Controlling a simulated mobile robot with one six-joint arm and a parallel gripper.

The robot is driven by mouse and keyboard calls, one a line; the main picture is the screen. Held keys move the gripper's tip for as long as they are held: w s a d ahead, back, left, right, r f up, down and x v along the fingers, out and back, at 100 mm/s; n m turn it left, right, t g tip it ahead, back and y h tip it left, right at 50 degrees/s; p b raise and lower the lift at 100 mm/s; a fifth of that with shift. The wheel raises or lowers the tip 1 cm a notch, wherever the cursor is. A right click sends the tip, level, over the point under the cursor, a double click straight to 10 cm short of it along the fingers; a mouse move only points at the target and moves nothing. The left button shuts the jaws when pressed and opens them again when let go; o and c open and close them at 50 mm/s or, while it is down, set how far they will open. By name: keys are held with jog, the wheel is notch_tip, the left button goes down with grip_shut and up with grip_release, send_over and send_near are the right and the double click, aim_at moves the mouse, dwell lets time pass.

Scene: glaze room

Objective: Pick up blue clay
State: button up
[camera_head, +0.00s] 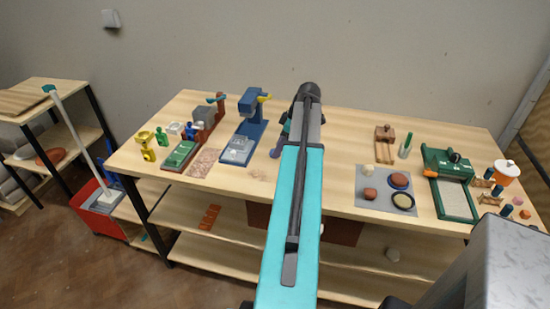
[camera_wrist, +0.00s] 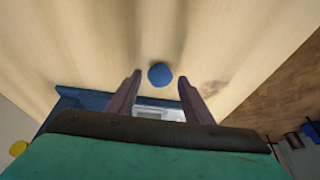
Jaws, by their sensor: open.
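The blue clay (camera_wrist: 160,74) is a small round lump on the light wooden tabletop in the wrist view. My gripper (camera_wrist: 160,78) is open, with one dark finger to each side of the clay in that picture. A gap shows between the clay and each finger. I cannot tell how high the fingertips are above the table. In the head view my arm covers the clay, and only a bit of one finger shows left of the arm.
A blue press (camera_head: 250,128) stands just left of my arm, and its base (camera_wrist: 75,98) shows near my fingers. A green tray (camera_head: 181,155) and small figures lie farther left. A grey mat (camera_head: 372,206) with clay lumps and a green machine (camera_head: 448,170) are at right.

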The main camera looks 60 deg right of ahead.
jog(key=shift+b+x, duration=0.35)
jog(key=shift+x, duration=0.8)
jog(key=shift+c, duration=0.5)
jog(key=c, duration=0.4)
jog(key=shift+c, duration=0.3)
